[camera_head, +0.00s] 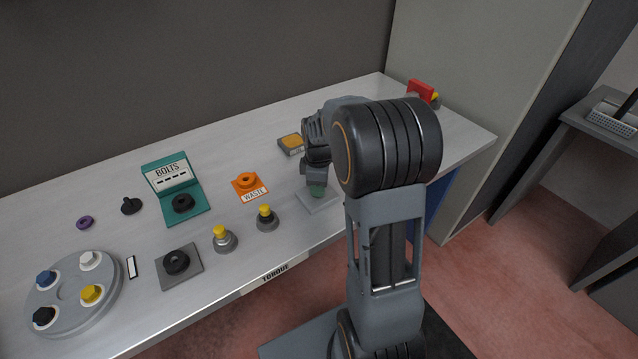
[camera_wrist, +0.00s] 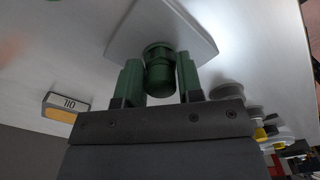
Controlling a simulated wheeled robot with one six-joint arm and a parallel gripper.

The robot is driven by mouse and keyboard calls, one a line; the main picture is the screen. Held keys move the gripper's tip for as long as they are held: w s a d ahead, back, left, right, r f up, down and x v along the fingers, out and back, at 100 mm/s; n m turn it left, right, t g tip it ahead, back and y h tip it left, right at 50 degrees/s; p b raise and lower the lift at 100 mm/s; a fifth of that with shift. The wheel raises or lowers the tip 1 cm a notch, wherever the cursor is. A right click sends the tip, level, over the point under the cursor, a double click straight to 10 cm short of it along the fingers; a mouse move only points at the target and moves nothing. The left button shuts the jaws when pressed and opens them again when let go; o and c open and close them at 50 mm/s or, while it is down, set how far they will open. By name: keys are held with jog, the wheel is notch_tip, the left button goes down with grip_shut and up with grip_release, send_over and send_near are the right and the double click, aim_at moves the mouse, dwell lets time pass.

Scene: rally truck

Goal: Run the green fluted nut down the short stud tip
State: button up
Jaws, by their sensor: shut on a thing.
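The green fluted nut (camera_wrist: 160,78) is upright between the two green fingers of my gripper (camera_wrist: 159,82) in the wrist view. My gripper is shut on it. In the head view the green nut (camera_head: 317,190) shows under my gripper (camera_head: 317,180), just over or at a pale square plate (camera_head: 322,204) near the front of the bench. The plate also fills the top of the wrist view (camera_wrist: 130,38). The short stud tip is hidden by the nut and gripper. I cannot tell how far the nut sits on it.
An oil box (camera_head: 291,145) stands behind my gripper. To the left are an orange waste tray (camera_head: 247,187), two yellow-topped posts (camera_head: 266,218), a teal bolts tray (camera_head: 183,205) and a round carousel (camera_head: 74,291). A red block (camera_head: 420,88) is at the far right corner.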

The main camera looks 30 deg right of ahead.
jog(key=shift+s+m, duration=0.1)
jog(key=shift+m, duration=0.3)
jog(key=shift+m, duration=0.9)
jog(key=shift+m, duration=0.8)
jog(key=shift+a, duration=0.1)
jog(key=shift+f+m, duration=0.1)
jog(key=shift+m, duration=0.8)
